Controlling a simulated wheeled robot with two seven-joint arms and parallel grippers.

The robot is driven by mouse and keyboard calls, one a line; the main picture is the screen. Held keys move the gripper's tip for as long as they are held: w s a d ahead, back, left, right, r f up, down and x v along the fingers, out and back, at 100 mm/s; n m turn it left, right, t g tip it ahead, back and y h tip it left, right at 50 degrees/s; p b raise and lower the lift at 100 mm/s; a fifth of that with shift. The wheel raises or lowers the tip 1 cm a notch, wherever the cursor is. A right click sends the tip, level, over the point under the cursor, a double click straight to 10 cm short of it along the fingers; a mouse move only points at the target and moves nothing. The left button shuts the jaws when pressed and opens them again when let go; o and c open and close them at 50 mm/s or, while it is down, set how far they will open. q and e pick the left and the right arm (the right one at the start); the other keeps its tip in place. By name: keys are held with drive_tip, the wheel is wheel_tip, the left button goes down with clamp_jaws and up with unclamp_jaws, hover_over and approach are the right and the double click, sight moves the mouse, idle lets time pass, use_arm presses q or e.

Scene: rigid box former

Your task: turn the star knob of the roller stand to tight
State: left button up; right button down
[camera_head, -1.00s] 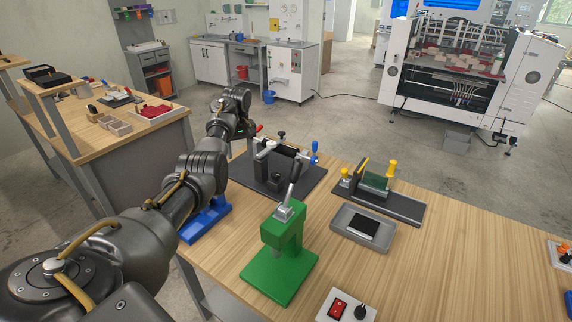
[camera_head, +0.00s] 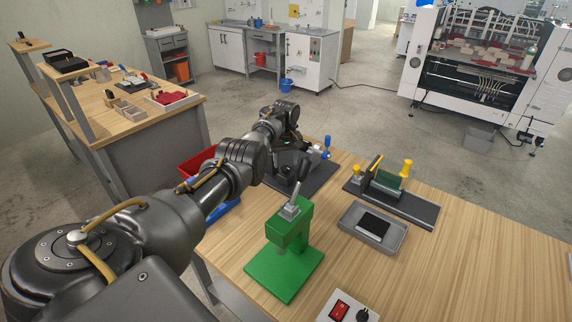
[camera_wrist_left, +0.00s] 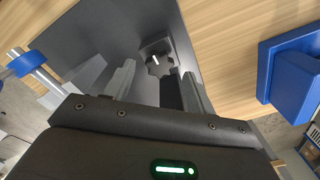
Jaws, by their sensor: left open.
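The roller stand (camera_head: 317,181) is a dark base plate with an upright frame and a blue-handled end (camera_head: 327,150), at the far left of the wooden table. My left arm covers much of it in the head view. My left gripper (camera_wrist_left: 160,88) is open and empty, its two grey fingers pointing at the stand. The dark star knob (camera_wrist_left: 159,66), with a white mark, shows just beyond and between the fingertips in the left wrist view. I cannot tell whether the fingers touch it. In the head view the knob is hidden. My right gripper is in neither view.
A green press (camera_head: 290,240) with a raised lever stands close to the stand. A grey tray (camera_head: 350,228) and a fixture with yellow knobs (camera_head: 406,168) are to the right.

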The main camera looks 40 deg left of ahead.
use_arm(q)
drive_tip(key=shift+f, duration=1.1)
drive_tip(key=shift+c, duration=0.7)
drive_tip(key=c, duration=0.8)
